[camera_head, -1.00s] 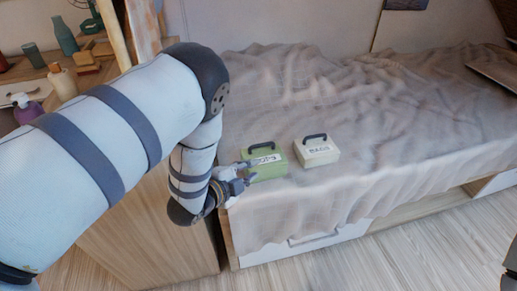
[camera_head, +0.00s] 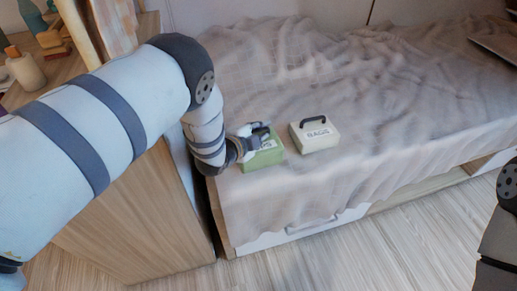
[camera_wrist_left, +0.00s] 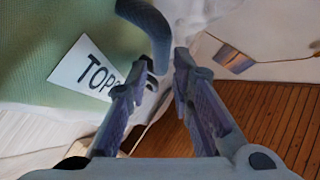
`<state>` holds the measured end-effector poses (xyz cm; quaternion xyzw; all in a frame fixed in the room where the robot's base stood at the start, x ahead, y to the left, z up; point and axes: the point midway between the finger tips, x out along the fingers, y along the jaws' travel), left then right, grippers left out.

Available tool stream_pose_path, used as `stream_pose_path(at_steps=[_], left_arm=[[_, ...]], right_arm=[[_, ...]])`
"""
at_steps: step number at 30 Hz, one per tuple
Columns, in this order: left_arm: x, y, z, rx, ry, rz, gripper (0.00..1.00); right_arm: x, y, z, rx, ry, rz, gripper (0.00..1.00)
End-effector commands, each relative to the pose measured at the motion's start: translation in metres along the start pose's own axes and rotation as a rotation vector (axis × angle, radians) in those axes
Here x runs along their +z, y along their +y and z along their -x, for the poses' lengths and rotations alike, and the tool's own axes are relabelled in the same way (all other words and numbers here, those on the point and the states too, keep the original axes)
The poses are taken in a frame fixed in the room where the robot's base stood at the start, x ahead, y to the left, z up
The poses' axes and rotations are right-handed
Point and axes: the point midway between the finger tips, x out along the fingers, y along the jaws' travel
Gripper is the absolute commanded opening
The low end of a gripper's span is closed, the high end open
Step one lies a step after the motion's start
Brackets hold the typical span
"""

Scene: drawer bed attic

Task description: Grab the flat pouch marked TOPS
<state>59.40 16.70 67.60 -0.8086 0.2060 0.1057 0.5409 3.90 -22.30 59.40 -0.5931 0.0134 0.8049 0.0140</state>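The green pouch marked TOPS (camera_head: 266,159) sits on the near edge of the bed, its label partly hidden by my gripper in the head view. In the left wrist view the green pouch (camera_wrist_left: 40,50) fills the upper left, with its white TOPS label and dark curved handle (camera_wrist_left: 148,22). My left gripper (camera_head: 260,136) is at the top of the pouch, by the handle. In the wrist view the left fingers (camera_wrist_left: 164,68) are apart, and the handle's end reaches down by the fingertips, close to the left finger. My right gripper is out of view.
A cream pouch marked BAGS (camera_head: 318,140) stands just right of the green one on the bed cover (camera_head: 400,110). A wooden cabinet (camera_head: 140,220) is left of the bed, with a bottle (camera_head: 26,72) on top.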

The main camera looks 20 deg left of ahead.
Motion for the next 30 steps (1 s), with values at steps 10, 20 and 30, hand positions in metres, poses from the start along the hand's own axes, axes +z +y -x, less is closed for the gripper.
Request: stream_pose_path(at_steps=[10, 20, 30], left_arm=[[0.000, -0.001, -0.003, -0.001, 0.000, 0.000, 0.00], [-0.001, -0.001, -0.003, -0.001, 0.001, 0.000, 0.00], [-0.031, -0.066, 0.025, -0.013, 0.006, -0.004, 0.00]], right_arm=[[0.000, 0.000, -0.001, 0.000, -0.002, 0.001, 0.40], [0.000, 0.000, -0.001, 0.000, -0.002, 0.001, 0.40], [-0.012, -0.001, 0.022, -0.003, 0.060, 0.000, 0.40]])
